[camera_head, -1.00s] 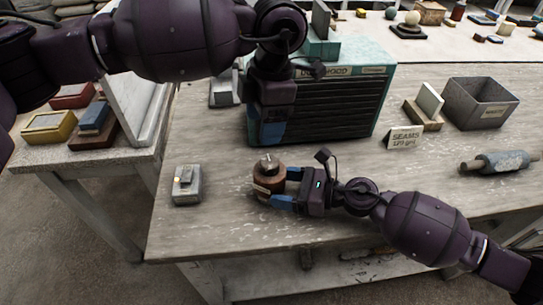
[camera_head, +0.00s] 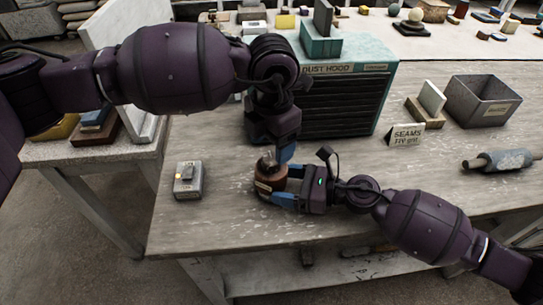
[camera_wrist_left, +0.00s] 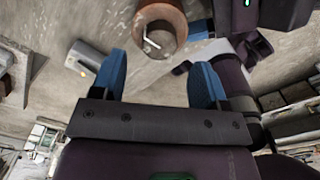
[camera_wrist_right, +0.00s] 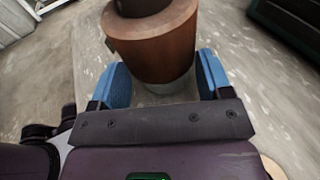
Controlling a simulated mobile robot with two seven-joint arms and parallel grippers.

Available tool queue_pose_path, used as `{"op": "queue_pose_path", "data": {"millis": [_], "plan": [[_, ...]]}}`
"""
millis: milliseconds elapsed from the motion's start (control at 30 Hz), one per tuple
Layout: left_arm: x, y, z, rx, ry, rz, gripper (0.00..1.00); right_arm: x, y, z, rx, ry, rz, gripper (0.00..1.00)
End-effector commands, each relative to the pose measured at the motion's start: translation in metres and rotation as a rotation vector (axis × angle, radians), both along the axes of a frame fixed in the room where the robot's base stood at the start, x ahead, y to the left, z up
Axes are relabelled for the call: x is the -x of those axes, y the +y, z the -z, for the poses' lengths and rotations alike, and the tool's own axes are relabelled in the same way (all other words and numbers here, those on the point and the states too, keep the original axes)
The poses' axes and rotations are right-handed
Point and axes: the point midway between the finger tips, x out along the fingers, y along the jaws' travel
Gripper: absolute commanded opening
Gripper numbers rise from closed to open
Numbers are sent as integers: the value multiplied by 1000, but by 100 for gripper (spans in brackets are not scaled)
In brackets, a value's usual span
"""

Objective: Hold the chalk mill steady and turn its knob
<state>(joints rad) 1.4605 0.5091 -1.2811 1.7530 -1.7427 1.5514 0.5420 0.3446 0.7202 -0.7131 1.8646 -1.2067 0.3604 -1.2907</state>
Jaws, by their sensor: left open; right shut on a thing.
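The chalk mill (camera_head: 269,184), a round brown wooden body with a grey top, stands upright near the table's front edge. My right gripper (camera_head: 283,187) is shut on it from the right, low on its body. The right wrist view shows the wooden body (camera_wrist_right: 158,48) above the blue fingers and a pale lower part between them. My left gripper (camera_head: 280,157) is open just above and behind the mill, pointing down. In the left wrist view the knob (camera_wrist_left: 152,43), with a thin pale bent piece, lies ahead of the open fingers, not between them.
A grey box with a yellow button (camera_head: 188,180) sits left of the mill. The dust hood (camera_head: 345,98) stands close behind my left gripper. A SEAMS card (camera_head: 406,135), grey bin (camera_head: 482,101) and roller (camera_head: 500,161) are at right.

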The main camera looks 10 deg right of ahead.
Motion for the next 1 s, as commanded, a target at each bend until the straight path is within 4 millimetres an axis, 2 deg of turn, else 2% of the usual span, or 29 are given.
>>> {"op": "queue_pose_path", "data": {"millis": [100,300,700,767,1000], "plan": [[0,0,20,0,2,0,68,0,0,0,0,0,0,47],[0,0,41,1,0,1,68,0,0,0,0,0,0,47],[-1,0,48,0,-1,1,68,0,0,0,0,0,0,47],[-1,0,48,0,-1,1,62,0,0,0,0,0,0,47],[0,0,48,0,-1,1,25,0,0,0,0,0,0,47]]}}
